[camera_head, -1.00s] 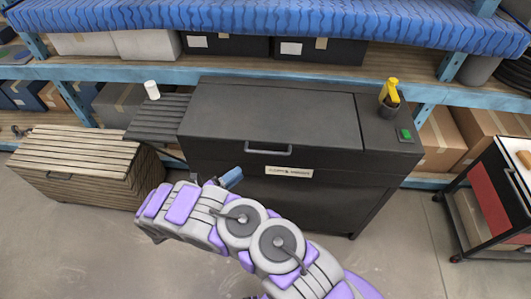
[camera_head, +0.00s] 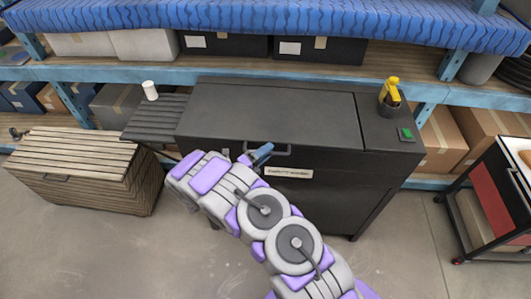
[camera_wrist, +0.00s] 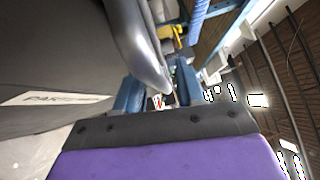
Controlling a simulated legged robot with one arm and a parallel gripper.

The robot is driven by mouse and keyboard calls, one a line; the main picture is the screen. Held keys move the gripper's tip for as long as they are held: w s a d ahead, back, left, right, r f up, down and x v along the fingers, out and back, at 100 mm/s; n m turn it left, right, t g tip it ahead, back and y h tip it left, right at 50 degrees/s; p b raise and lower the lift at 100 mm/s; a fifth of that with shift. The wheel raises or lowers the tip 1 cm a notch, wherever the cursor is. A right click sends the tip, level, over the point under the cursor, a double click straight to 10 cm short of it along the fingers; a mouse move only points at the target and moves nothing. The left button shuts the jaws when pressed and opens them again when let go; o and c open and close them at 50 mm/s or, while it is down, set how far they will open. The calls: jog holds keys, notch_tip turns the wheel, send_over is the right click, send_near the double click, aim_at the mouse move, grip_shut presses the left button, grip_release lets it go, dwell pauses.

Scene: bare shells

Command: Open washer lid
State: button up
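The dark grey washer (camera_head: 330,190) stands in the middle of the head view. Its flat lid (camera_head: 275,110) is shut. A grey bar handle (camera_head: 283,152) sits at the lid's front edge, and it also shows large in the wrist view (camera_wrist: 145,50). My gripper (camera_head: 262,153) is at the left part of this handle. In the wrist view my gripper's two blue fingers (camera_wrist: 160,90) are apart, and the handle's curved end reaches toward the gap between them. I cannot tell whether they touch it. My arm hides the washer's lower left front.
A yellow spray bottle in a dark cup (camera_head: 390,97) and a green button (camera_head: 405,134) are on the washer's right top. A white cup (camera_head: 150,90) stands on the slatted side shelf (camera_head: 157,118). A wooden chest (camera_head: 75,170) is at left, a cart (camera_head: 490,190) at right.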

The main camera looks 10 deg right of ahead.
grip_shut()
dwell(0.3)
jog(key=shift+s, duration=0.1)
